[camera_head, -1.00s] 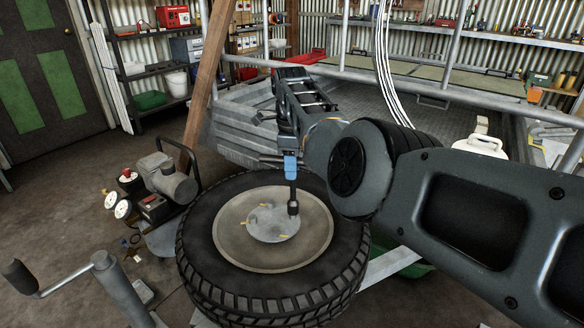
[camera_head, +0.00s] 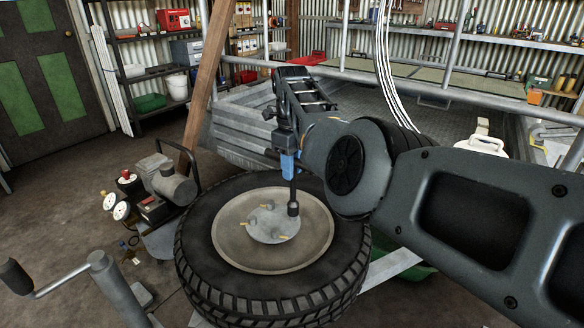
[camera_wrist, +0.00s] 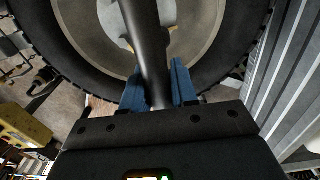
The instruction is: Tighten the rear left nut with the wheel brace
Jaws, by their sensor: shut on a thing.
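The wheel brace (camera_head: 292,190) is a dark upright bar with a wider socket at its lower end. My gripper (camera_head: 288,165) has blue fingers and is shut on its upper part. In the wrist view the brace (camera_wrist: 150,45) runs between the two fingers (camera_wrist: 158,88). The socket meets the right side of the hub plate (camera_head: 272,228) and hides whatever is under it. Other nuts (camera_head: 252,220) show on the plate with small yellow marks beside them. I cannot tell from the picture which one is the rear left nut. The wheel (camera_head: 205,285) lies face up.
A compressor (camera_head: 165,180) with gauges stands left of the tyre. A metal crank handle (camera_head: 60,282) is at the lower left. A wooden post (camera_head: 205,80) and the metal trailer (camera_head: 245,130) stand behind the wheel. Loaded shelves line the walls. Open floor lies at left.

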